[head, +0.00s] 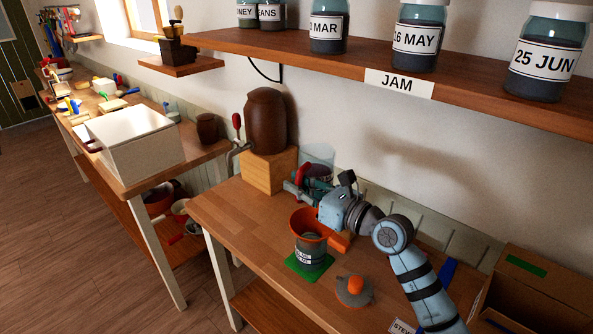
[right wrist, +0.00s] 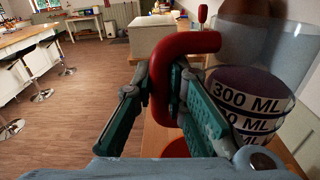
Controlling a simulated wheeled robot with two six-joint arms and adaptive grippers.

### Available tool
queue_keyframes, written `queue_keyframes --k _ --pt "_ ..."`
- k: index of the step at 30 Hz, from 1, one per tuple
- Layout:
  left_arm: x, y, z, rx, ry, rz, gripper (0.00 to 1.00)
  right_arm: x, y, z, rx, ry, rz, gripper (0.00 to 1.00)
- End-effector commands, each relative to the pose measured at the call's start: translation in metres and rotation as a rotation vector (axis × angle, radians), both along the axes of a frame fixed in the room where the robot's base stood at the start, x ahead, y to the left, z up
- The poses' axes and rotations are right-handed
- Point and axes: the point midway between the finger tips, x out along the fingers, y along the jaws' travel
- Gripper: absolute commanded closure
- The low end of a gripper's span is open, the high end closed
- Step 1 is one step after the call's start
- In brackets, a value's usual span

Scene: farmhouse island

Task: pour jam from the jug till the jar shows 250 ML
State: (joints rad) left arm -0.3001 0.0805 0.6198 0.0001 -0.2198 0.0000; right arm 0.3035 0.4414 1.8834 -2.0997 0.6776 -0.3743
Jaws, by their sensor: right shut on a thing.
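The clear jug (head: 319,153) is at the back of the near counter, partly hidden behind my right gripper (head: 301,184). In the right wrist view the jug (right wrist: 285,45) looks about upright and holds dark jam (right wrist: 232,85), its surface just above the top 300 ML band. My right gripper is shut on the jug's red handle (right wrist: 187,43). Whether the jug touches the counter I cannot tell. The jar (head: 311,259) stands on a green mat (head: 293,266) in front of the gripper, with an orange funnel (head: 309,222) in its top. The jar's level is unreadable. My left gripper is out of view.
A brown crock (head: 266,120) with a tap stands on a wooden block (head: 268,170) left of the jug. A grey lid with orange knob (head: 354,290) lies right of the jar. A shelf (head: 450,80) with labelled jars hangs above. A cardboard box (head: 540,290) is at right.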

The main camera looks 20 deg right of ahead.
Motion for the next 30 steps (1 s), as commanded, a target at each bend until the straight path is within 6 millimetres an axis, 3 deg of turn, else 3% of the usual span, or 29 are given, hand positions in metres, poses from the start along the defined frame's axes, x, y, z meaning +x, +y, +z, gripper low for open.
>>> queue_keyframes --k 3,6,9,22,30 --pt "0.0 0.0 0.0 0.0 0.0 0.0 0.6 -0.05 0.026 0.004 0.01 0.01 0.087 1.0" --pt "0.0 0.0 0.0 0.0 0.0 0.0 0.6 -0.08 0.043 0.006 0.019 0.018 0.143 1.0" --pt "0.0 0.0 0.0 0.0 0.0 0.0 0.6 -0.097 0.053 0.008 0.024 0.021 0.173 1.0" --pt "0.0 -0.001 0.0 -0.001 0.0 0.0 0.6 -0.102 0.056 0.008 0.024 0.021 0.181 1.0" --pt "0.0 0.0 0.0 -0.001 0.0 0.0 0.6 -0.103 0.057 -0.001 0.071 0.065 0.182 1.0"
